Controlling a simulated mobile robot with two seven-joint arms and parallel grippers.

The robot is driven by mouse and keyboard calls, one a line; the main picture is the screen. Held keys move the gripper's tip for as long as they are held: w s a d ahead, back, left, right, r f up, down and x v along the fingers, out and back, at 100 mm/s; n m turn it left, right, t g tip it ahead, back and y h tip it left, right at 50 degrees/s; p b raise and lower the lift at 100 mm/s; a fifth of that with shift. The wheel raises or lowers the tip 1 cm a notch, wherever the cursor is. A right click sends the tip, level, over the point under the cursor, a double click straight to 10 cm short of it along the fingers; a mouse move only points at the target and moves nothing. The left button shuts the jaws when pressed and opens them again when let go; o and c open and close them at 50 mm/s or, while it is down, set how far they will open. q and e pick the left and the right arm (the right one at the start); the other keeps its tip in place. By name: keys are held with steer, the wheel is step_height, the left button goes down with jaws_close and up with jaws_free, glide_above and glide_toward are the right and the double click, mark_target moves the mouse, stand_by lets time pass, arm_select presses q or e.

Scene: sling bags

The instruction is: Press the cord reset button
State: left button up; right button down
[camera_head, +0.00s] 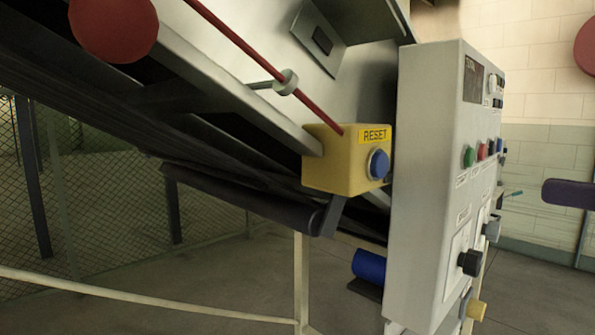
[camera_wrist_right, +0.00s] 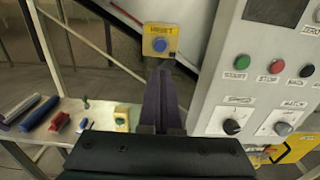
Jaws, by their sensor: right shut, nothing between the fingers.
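The cord reset button (camera_head: 378,164) is a round blue button on the face of a yellow box (camera_head: 335,165) with a yellow RESET label above it. The box is fixed to the conveyor frame, and a red cord runs to it. In the right wrist view the blue button (camera_wrist_right: 161,45) is just beyond and above the fingertips. My right gripper (camera_head: 549,193) shows as purple fingers at the right edge of the head view, well right of the button and apart from it. Its fingers (camera_wrist_right: 161,76) are shut and empty. My left gripper is not in view.
A grey control panel (camera_head: 425,180) with several coloured buttons and black knobs stands between the box and my right gripper in the head view. A light shelf (camera_wrist_right: 72,135) holds small tools and rolls.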

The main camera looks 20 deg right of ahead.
steer(key=p, duration=0.5)
glide_toward(384, 166)
steer(key=x, duration=0.5)
steer(key=shift+w+r, duration=0.2)
steer(key=shift+w+a+f+p, duration=0.1)
steer(key=shift+w+a+p, duration=0.2)
steer(key=shift+w+p, duration=0.15)
steer(key=shift+w, duration=0.2)
steer(key=shift+f, duration=0.1)
steer(key=shift+a, duration=0.1)
